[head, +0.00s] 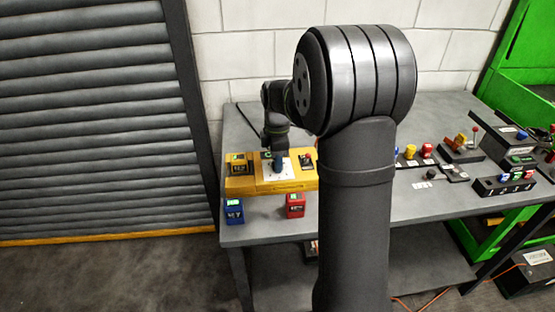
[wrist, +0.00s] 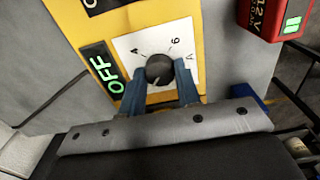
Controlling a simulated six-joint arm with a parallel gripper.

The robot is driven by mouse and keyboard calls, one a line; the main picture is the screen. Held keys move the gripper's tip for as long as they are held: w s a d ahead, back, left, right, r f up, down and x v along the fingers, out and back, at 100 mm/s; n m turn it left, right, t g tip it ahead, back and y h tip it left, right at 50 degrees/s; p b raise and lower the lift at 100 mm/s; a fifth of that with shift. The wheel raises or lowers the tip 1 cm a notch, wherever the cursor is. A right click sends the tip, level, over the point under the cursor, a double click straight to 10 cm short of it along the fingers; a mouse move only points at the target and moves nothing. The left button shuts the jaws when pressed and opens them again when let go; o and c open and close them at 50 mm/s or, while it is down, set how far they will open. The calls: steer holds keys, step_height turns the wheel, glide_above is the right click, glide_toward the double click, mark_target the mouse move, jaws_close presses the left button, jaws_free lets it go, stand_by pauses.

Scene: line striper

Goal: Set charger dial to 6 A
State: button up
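The yellow charger (head: 245,185) sits on the grey table, and its white dial plate (head: 292,172) is partly hidden by my gripper (head: 279,163). In the wrist view the round dark dial knob (wrist: 159,69) stands on the white plate (wrist: 127,45), with printed marks including an A and a 6. A green OFF (wrist: 112,71) shows on a black display beside the plate. The blue fingers of my gripper (wrist: 161,76) stand on either side of the knob. I cannot tell whether they press on it. The knob's setting is unclear.
A blue battery (head: 233,211) and a red battery (head: 295,205) stand in front of the charger; the red one also shows in the wrist view (wrist: 272,16). Small coloured devices (head: 411,153) fill the table's right side. My arm hides the middle.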

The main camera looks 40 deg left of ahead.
steer(key=shift+c, duration=0.8)
